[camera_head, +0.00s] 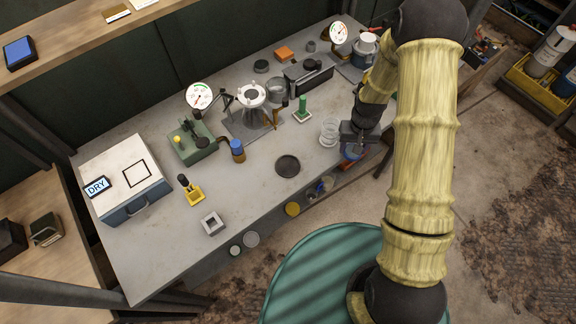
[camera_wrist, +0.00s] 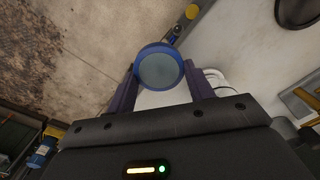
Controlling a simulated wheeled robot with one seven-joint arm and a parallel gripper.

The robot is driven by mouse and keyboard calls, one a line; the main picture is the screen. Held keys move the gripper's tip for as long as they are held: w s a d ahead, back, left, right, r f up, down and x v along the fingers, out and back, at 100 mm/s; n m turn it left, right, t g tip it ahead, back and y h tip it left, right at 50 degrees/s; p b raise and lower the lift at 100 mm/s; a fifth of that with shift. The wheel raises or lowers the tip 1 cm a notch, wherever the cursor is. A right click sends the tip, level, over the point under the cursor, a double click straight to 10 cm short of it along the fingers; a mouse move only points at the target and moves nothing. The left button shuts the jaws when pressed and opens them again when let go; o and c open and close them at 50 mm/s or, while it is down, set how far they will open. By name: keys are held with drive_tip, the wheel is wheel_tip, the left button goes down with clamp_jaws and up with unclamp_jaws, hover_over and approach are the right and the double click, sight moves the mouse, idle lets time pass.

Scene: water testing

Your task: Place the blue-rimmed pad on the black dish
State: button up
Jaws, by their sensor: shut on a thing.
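The blue-rimmed pad (camera_wrist: 158,70) is a round grey-blue disc with a raised blue rim. My gripper (camera_wrist: 160,76) is shut on it, with one finger on each side of the rim. In the head view, the pad (camera_head: 352,152) shows as a bit of blue below my gripper (camera_head: 353,146), near the table's front edge and partly hidden by it. The black dish (camera_head: 288,166) is a flat dark round dish on the table, left of my gripper and apart from it, with nothing on it. A dark round shape at the wrist view's top right may be this dish.
A small grey square holder (camera_head: 212,223) lies further left. The table around the dish is clear.

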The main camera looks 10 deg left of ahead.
drive_tip(key=s+a+r+n, duration=0.2)
drive_tip(key=a+r+n, duration=0.1)
drive_tip(key=a, duration=0.8)
wheel_tip(320, 180, up, 4)
drive_tip(key=n+b, duration=0.2)
drive_tip(key=n, duration=0.1)
hover_over(287, 165)
drive_tip(key=shift+w+f+p, duration=0.1)
drive_tip(key=shift+f+p, duration=0.8)
drive_tip(key=shift+f, duration=2.05)
drive_tip(key=shift+f+p, duration=0.65)
drive_tip(key=shift+f, duration=1.4)
